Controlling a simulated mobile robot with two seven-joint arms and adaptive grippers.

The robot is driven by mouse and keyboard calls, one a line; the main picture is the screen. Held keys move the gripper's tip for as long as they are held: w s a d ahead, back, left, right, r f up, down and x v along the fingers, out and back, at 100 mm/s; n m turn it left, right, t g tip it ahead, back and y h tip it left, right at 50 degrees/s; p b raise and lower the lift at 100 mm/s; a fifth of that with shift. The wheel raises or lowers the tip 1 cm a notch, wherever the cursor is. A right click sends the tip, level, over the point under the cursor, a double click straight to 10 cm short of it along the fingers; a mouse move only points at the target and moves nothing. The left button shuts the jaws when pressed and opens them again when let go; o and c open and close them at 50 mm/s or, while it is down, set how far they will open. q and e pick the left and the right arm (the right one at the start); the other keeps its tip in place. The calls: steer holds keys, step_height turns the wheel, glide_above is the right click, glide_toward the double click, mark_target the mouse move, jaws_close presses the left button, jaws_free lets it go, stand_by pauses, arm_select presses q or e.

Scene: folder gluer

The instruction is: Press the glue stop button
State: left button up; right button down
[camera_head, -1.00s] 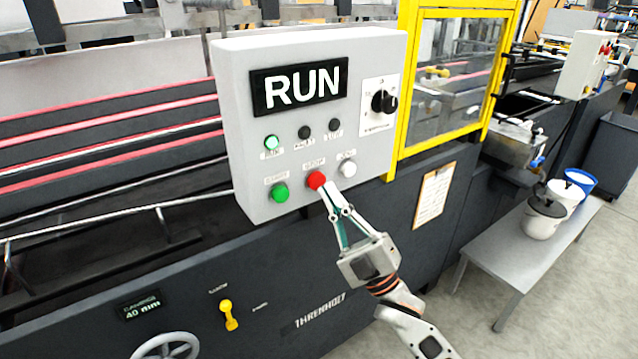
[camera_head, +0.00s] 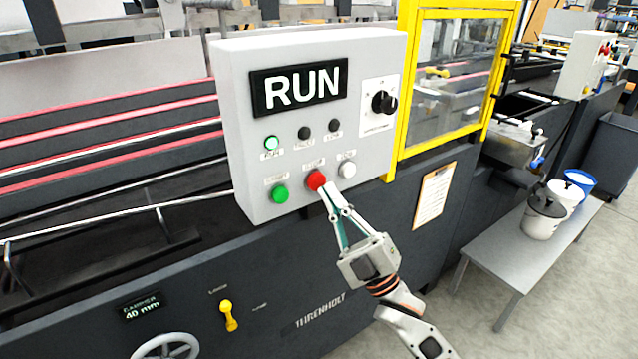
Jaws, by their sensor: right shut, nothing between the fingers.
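A light grey control box (camera_head: 235,130) stands on the dark machine. Its display (camera_head: 300,87) reads RUN, and a green lamp (camera_head: 271,143) below it is lit. A red button (camera_head: 315,179) sits in the lower row between a green button (camera_head: 280,194) and a white button (camera_head: 347,169). The small label above it is blurred. My right gripper (camera_head: 322,187) is shut and empty, with its fingertips at the lower right edge of the red button. I cannot tell whether they touch it. My left gripper is not in view.
A black knob (camera_head: 384,102) is on the box's right side. A yellow-framed guard (camera_head: 450,75) stands right of the box. A yellow lever (camera_head: 228,315) and a handwheel (camera_head: 166,347) are lower left. A grey bench (camera_head: 520,255) holds pots at right. A second control box (camera_head: 580,68) stands farther back.

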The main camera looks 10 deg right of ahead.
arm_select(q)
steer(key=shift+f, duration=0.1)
arm_select(e)
steer(key=shift+w, duration=0.15)
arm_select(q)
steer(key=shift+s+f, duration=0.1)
arm_select(e)
steer(key=shift+w+a, duration=0.1)
steer(key=shift+w, duration=0.15)
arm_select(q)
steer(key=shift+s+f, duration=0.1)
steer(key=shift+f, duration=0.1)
arm_select(e)
steer(key=shift+w+a, duration=0.2)
steer(key=shift+w, duration=0.3)
stand_by(0.6)
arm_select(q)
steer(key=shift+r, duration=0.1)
arm_select(e)
steer(key=shift+s, duration=0.1)
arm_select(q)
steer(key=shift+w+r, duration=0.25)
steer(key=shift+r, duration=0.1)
arm_select(e)
steer(key=shift+s+d, duration=0.3)
steer(key=shift+s, duration=0.5)
